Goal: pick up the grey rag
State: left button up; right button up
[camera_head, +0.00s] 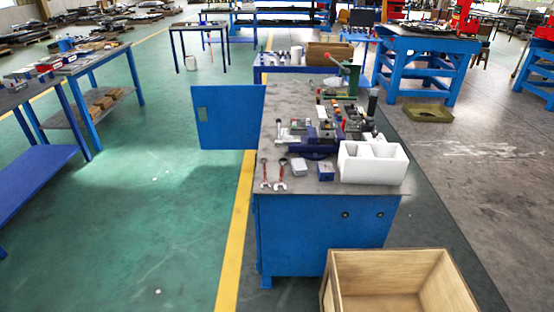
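A small light grey object (299,168) lies near the front edge of the blue workbench's grey top (390,188). It may be the grey rag, but it is too small for me to be sure. It lies between two wrenches with red handles (273,175) on its left and a small blue block (325,172) on its right. Neither of my grippers shows in the head view.
A white divided box (373,163) stands at the bench's front right corner. A blue vise (318,140) and several tools crowd behind. An open wooden crate (345,262) stands on the floor in front. A blue cabinet door (228,117) sticks out left; green floor there is clear.

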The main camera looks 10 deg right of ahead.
aim_at(299, 166)
jog(key=i+j+z, duration=0.1)
jog(key=i+j, duration=0.35)
jog(key=i+j+z, duration=0.15)
jog(key=i+j, duration=0.25)
jog(key=j, duration=0.15)
